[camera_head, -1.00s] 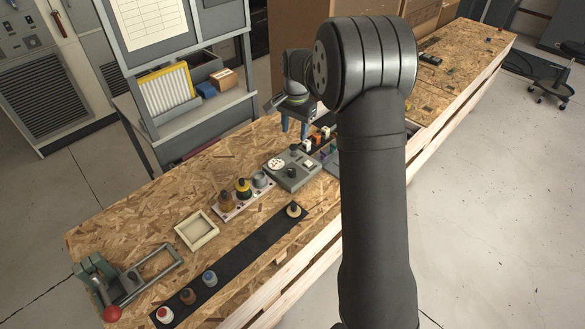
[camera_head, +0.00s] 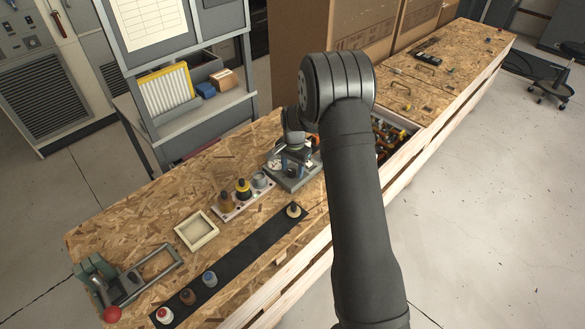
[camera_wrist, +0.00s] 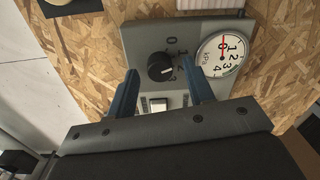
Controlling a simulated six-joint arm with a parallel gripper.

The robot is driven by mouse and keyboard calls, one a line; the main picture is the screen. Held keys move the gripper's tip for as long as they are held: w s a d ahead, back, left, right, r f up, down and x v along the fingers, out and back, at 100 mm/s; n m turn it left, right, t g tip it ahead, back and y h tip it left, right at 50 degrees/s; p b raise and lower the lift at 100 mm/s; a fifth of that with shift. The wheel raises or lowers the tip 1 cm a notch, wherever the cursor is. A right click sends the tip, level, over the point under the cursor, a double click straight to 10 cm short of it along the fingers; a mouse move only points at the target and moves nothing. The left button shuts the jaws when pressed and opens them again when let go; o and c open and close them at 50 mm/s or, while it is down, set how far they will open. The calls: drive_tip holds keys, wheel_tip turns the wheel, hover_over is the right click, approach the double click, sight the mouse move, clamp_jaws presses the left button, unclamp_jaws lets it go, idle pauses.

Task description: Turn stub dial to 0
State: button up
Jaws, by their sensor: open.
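The stub dial (camera_wrist: 161,67) is a round black knob with a white pointer line. It sits on a grey panel (camera_wrist: 140,38) with printed numbers beside it, 0 and 1 being readable. In the wrist view the pointer line lies roughly sideways, toward the right; the number it marks is hard to tell. My gripper (camera_wrist: 158,83) is open, its two blue fingers on either side of the dial and apart from it in the picture. In the head view the panel box (camera_head: 296,182) is partly hidden by my gripper (camera_head: 291,168).
A round gauge (camera_wrist: 223,52) marked kPa is on the panel right of the dial, its needle near 0. A white switch (camera_wrist: 158,104) is below the dial. A rack of bottles (camera_head: 243,193) stands left of the box, with a bin of parts (camera_head: 402,131) to its right.

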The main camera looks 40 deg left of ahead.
drive_tip(key=shift+f, duration=0.15)
drive_tip(key=shift+c, duration=0.5)
drive_tip(key=c, duration=0.9)
drive_tip(key=shift+n, duration=0.4)
drive_tip(key=n, duration=0.3)
drive_tip(key=shift+a+n, duration=0.1)
drive_tip(key=shift+n, duration=2)
